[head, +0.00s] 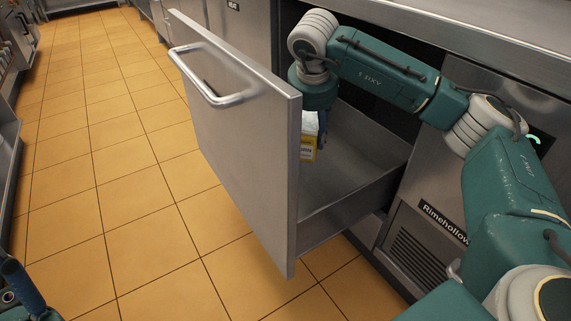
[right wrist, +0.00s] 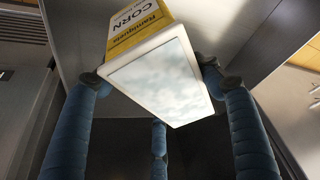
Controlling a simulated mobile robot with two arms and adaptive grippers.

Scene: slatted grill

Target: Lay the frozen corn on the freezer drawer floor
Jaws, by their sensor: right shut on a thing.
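In the head view my right gripper (head: 321,130) points down inside the open freezer drawer (head: 245,120). The grey drawer floor (head: 365,150) is bare where visible. I cannot tell whether the pack touches it. Part of my left gripper (head: 25,290) shows at the lower left; its opening is unclear.
The drawer's tall front panel with its bar handle (head: 210,85) stands to the left of my right gripper. The counter edge (head: 470,35) runs above the drawer. A vented panel (head: 420,255) is beside it. The tiled floor (head: 120,190) at left is clear.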

